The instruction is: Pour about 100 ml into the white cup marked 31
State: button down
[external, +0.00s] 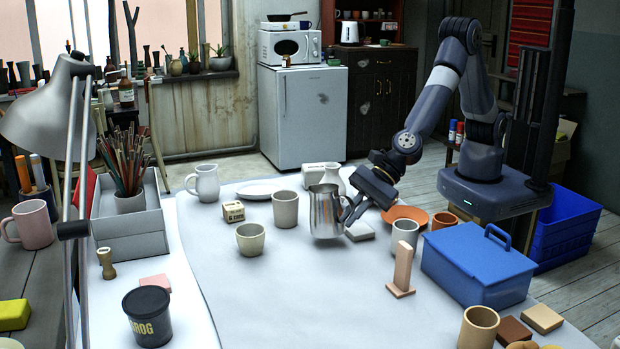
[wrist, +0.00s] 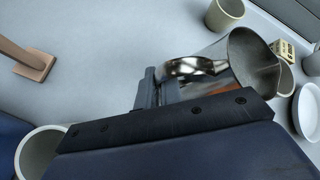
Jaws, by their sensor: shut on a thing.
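A shiny metal pitcher (external: 325,212) is upright over the middle of the table. My gripper (external: 350,212) is shut on its handle from the right. In the wrist view the pitcher (wrist: 245,62) shows its open mouth and spout, with the gripper (wrist: 155,88) at its handle. I cannot tell whether its base touches the table. Pale cups stand nearby: a taller one (external: 286,210) behind left, a rounder one (external: 250,239) at left, and a light grey one (external: 405,238) at right. No number 31 is readable, so I cannot tell which cup is marked. The pitcher's contents are not visible.
A tan upright stand (external: 402,272) and a blue toolbox (external: 478,265) are to the right. A small labelled box (external: 233,211) and a white jug (external: 205,184) stand at left. The table's front middle is clear.

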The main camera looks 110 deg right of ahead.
aim_at(332, 192)
jog(key=shift+w+d, duration=0.2)
jog(key=shift+d, duration=0.05)
jog(key=shift+w+d+r+y+p, duration=0.1)
jog(key=shift+d+r+y+p, duration=0.05)
jog(key=shift+r+y+p, duration=0.35)
jog(key=shift+w+d+r+m+g+y+p, duration=0.25)
jog(key=shift+d+r+m+g+y+p, duration=0.1)
jog(key=shift+d+r+m+p, duration=0.15)
jog(key=shift+w+d+r+m+g+y+p, duration=0.2)
jog(key=shift+d+r+m+g+y+p, duration=0.15)
jog(key=shift+p, duration=0.25)
jog(key=r+p, duration=0.1)
jog(key=d+r+y+p, duration=0.1)
jog(key=r+p, duration=0.1)
jog(key=shift+w+d+m+g, duration=0.3)
jog(key=shift+w+d+m, duration=0.05)
jog(key=shift+w+d, duration=0.05)
jog(key=shift+w+d+r+m+g+y+p, duration=0.4)
jog(key=shift+r+y+p, duration=0.4)
jog(key=shift+p, duration=0.45)
jog(key=shift+w+d+r+m+g+y+p, duration=0.1)
jog(key=shift+d+r+m+g+y+p, duration=0.1)
jog(key=shift+d+r+m+y+p, duration=0.75)
jog(key=shift+w+a+r+y+p, duration=0.15)
jog(key=shift+r+y+p, duration=0.15)
jog(key=shift+p, duration=0.65)
